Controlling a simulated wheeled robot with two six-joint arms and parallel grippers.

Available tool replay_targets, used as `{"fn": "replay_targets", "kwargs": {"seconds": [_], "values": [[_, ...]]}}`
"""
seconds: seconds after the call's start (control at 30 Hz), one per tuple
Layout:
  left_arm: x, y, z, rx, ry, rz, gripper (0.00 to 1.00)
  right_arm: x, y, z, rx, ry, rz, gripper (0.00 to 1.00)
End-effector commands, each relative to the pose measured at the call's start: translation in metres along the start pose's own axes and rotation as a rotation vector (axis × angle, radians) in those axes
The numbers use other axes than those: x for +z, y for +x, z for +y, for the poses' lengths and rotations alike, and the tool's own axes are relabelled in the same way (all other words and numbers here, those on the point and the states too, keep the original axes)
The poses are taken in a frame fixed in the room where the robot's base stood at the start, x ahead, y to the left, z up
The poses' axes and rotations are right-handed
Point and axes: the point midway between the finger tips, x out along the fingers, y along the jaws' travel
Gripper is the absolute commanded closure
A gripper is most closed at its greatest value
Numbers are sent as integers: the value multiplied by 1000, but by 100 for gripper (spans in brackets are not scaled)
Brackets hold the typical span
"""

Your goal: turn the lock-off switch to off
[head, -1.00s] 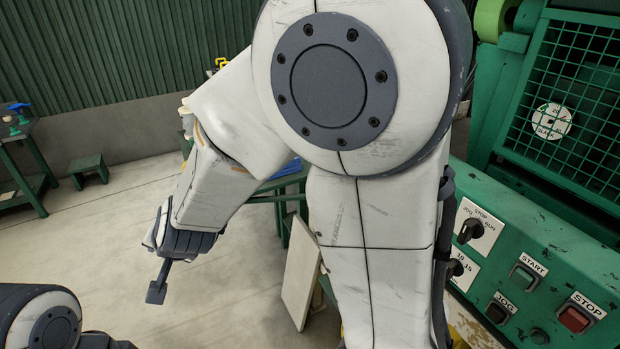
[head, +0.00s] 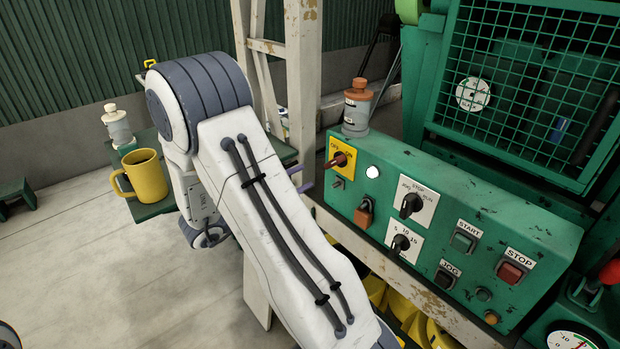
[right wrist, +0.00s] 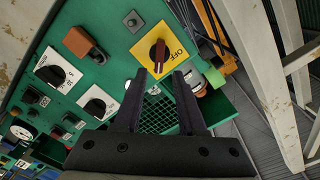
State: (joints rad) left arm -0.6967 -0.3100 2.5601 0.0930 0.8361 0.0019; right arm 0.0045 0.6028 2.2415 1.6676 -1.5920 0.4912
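The lock-off switch is a red knob (head: 341,160) on a yellow plate (head: 335,148) marked OFF and ON, at the left end of the green control panel. In the right wrist view the red knob (right wrist: 158,56) stands ahead of my fingertips, with the OFF label to its right. My right gripper (right wrist: 160,76) is open, its two dark fingers apart with the knob seen beyond the gap; I see no contact. In the head view its fingers (head: 303,178) show just left of the panel, partly hidden by my arm. My left gripper is not in view.
An orange-brown padlock (head: 364,213) hangs below the switch. A bottle (head: 357,107) stands on the panel's top left. A selector knob (head: 410,205) and START (head: 463,241) and STOP (head: 511,272) buttons lie right. A yellow mug (head: 146,176) stands on a bench behind my arm.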

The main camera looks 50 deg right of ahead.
Motion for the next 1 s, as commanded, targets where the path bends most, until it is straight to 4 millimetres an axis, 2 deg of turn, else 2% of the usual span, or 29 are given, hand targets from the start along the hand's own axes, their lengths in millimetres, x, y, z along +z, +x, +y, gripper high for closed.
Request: {"fn": "replay_targets", "kwargs": {"seconds": [0.27,1.0], "values": [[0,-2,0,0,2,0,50,-3,15,0,2,-2,16,60],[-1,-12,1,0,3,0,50,-4,75,0,2,-2,14,60]]}}
